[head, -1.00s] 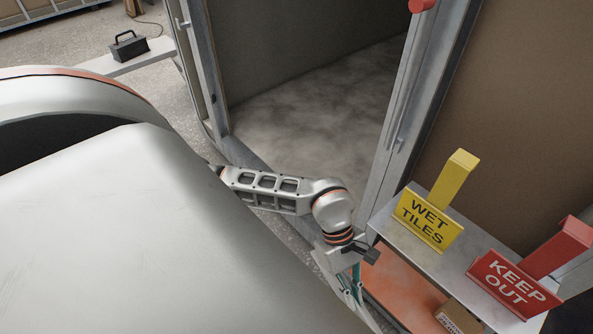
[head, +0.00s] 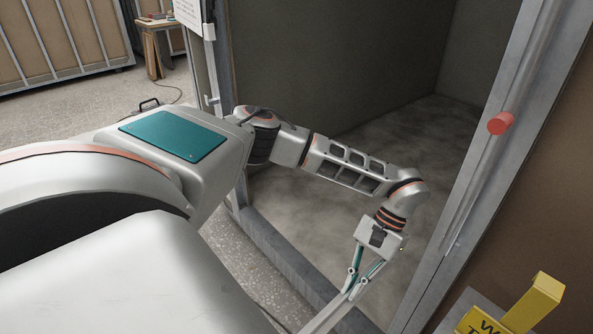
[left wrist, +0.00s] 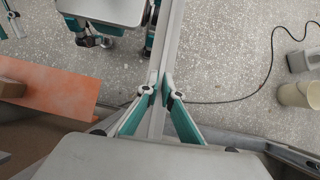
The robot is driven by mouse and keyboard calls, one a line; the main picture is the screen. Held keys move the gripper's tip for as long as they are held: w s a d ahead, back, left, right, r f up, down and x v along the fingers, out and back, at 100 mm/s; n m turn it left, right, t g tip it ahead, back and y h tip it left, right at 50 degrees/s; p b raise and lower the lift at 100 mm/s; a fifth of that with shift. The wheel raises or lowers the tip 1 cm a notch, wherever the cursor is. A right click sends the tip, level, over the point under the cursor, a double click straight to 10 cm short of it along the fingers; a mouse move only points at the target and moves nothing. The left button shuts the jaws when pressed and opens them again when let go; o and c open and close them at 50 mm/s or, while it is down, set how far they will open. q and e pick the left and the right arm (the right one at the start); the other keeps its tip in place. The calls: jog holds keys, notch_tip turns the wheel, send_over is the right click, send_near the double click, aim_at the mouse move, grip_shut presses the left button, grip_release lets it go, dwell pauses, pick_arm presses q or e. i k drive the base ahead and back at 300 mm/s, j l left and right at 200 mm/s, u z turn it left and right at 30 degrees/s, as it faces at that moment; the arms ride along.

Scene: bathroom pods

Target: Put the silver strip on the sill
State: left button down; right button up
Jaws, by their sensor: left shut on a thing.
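The silver strip (head: 325,315) is a long, thin grey bar. My left gripper (head: 353,284) is shut on it, in front of the pod doorway. In the head view the strip runs down-left out of the picture. In the left wrist view the strip (left wrist: 172,45) passes between the fingertips (left wrist: 160,93) and runs up out of the frame. The sill (head: 285,262) is the grey ledge along the foot of the doorway, left of the gripper. The strip looks apart from it, but its height above it is hard to judge.
A metal door post with a red knob (head: 500,123) stands right of my arm. A yellow sign (head: 510,312) is at lower right. The pod floor (head: 350,215) is bare. The left wrist view shows an orange board (left wrist: 62,88), a black cable (left wrist: 262,80) and a beige bucket (left wrist: 297,94).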

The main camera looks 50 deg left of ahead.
aim_at(299, 264)
jog(key=i+j+z, duration=0.25)
jog(key=j, duration=1.1)
jog(key=j+z, duration=0.25)
jog(key=j, duration=1.05)
jog(key=k, duration=0.05)
